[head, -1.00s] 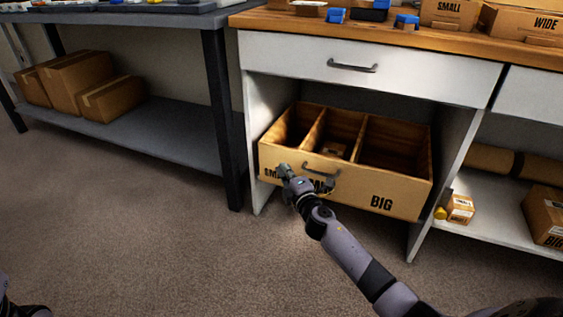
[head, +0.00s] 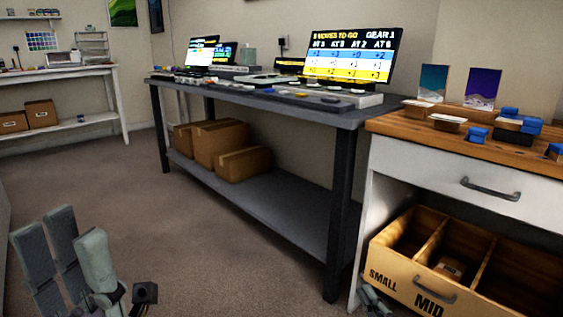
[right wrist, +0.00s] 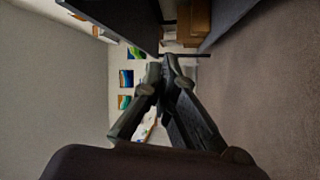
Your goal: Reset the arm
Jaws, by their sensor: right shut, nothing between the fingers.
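My right gripper (head: 368,293) shows small at the bottom of the head view, in front of the left end of the open drawer (head: 398,272) with SMALL and MID labels. In the right wrist view its two dark fingers (right wrist: 168,62) meet at the tips with nothing between them, so it is shut and empty. My left gripper (head: 70,235) is at the lower left of the head view. Its grey fingers stand apart with nothing seen between them, over the carpet. The rest of both arms is mostly out of the head view.
A grey desk (head: 250,100) with screens stands in the middle, with cardboard boxes (head: 215,145) on its lower shelf. The wooden counter (head: 400,128) at the right holds blue items and small trays. A white table (head: 70,74) is far left. The carpet between is clear.

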